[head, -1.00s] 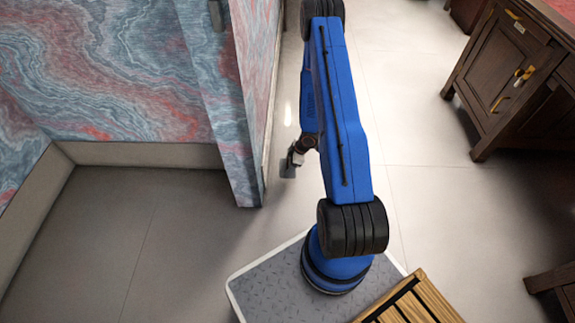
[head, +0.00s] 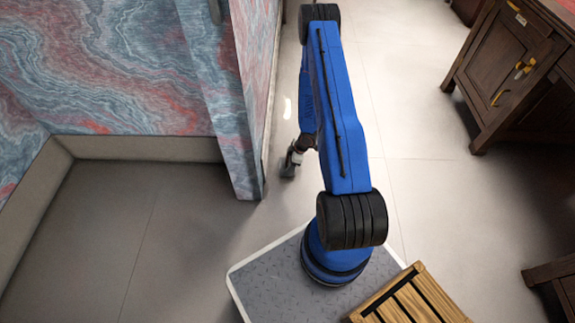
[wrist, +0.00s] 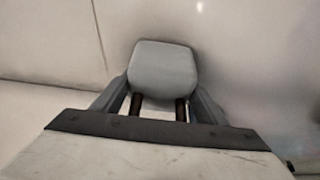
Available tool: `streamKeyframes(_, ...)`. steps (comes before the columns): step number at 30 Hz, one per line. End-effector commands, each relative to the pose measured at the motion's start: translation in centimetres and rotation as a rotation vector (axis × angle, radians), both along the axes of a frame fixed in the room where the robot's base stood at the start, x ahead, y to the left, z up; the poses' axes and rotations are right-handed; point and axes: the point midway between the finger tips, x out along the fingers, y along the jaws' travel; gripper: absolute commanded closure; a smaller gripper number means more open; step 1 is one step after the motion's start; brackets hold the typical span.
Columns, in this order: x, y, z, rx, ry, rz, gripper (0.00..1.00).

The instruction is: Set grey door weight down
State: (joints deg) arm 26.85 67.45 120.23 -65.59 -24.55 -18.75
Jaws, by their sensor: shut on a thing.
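The grey door weight (wrist: 162,68) is held between the two fingers of my gripper (wrist: 160,100) in the wrist view. It is a smooth grey block with rounded corners. In the head view my gripper (head: 290,165) hangs low over the floor, just right of the end of the marbled wall, and the weight shows only as a small grey shape (head: 288,171) at its tip. My blue arm hides part of the wrist. I cannot tell whether the weight touches the floor.
The marbled wall end (head: 240,150) stands close on the left of my gripper. A dark wooden desk (head: 500,75) stands at the right. Pale tiled floor (head: 420,190) between them is clear. A wooden slatted crate (head: 415,300) is at the bottom.

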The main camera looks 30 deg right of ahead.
Motion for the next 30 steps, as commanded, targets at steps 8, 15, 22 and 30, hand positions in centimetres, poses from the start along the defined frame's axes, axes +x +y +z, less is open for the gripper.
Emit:
streamKeyframes(8, 0.0, 0.0, -0.2, 0.0, 0.0, 0.0, 0.15)
streamKeyframes(15, 0.0, 0.0, 0.0, 0.0, 0.0, 0.0, 0.15)
streamKeyframes(22, -0.4, -0.7, 2.1, 0.0, -0.002, -0.002, 0.15)
streamKeyframes(30, -1.4, -2.2, 6.4, -0.001, -0.003, -0.001, 0.15)
